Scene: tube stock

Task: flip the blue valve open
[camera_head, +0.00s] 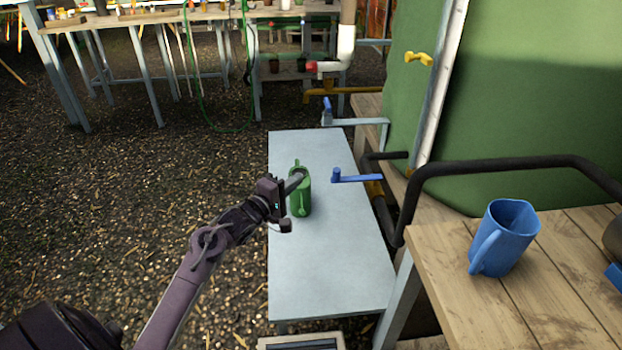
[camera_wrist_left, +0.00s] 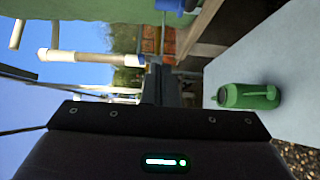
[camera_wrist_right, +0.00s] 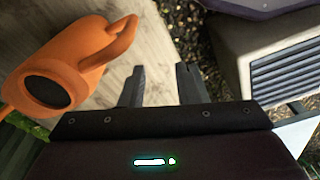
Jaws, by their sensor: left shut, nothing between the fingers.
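The blue valve (camera_head: 357,178) has a flat blue lever and a raised knob, and sits beside the grey table's right edge, in front of the green tank. A blue part also shows at the top of the left wrist view (camera_wrist_left: 172,5); I cannot tell whether it is this same valve. My left gripper (camera_head: 299,178) is shut and empty. In the head view it overlaps the green can, to the left of the valve and apart from it. In the left wrist view its fingers (camera_wrist_left: 160,72) are together. My right gripper (camera_wrist_right: 160,75) is open and empty, outside the head view.
The green can (camera_head: 301,203) stands on the grey table (camera_head: 335,265). A blue jug (camera_head: 505,238) stands on the wooden bench at right. A black pipe rail (camera_head: 490,163) runs near the tank (camera_head: 540,90). An orange watering can (camera_wrist_right: 75,65) is beside my right gripper.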

